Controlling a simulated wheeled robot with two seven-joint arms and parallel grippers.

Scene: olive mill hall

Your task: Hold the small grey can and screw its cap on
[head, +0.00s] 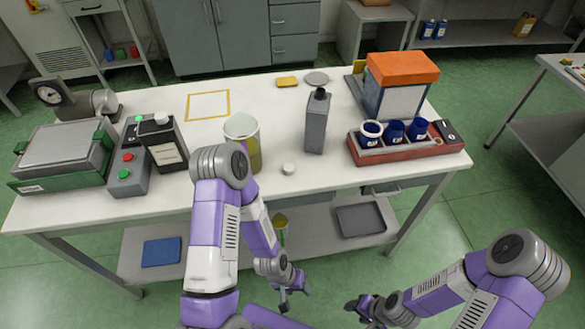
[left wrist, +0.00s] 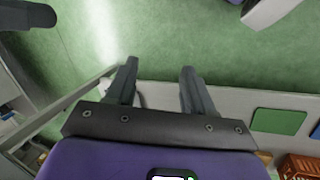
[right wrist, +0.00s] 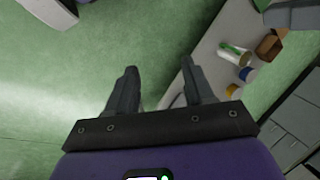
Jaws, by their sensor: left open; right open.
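A grey upright can (head: 316,128) with a dark neck on top stands on the white table, right of its middle. A small whitish cap-like piece (head: 288,168) lies on the table near the front edge, left of the can and apart from it. My left gripper (head: 292,292) is open and empty, in front of the table and below its top. My right gripper (head: 357,304) is open and empty, further right, also off the table. In the left wrist view the open jaws (left wrist: 158,82) have nothing between them. The right wrist view shows open, empty jaws (right wrist: 160,80).
A red tray (head: 400,153) with blue cups stands right of the can, before an orange-topped box (head: 402,70). A button box (head: 128,165) and green-based scale (head: 60,160) stand at the left. The table's front middle is mostly clear.

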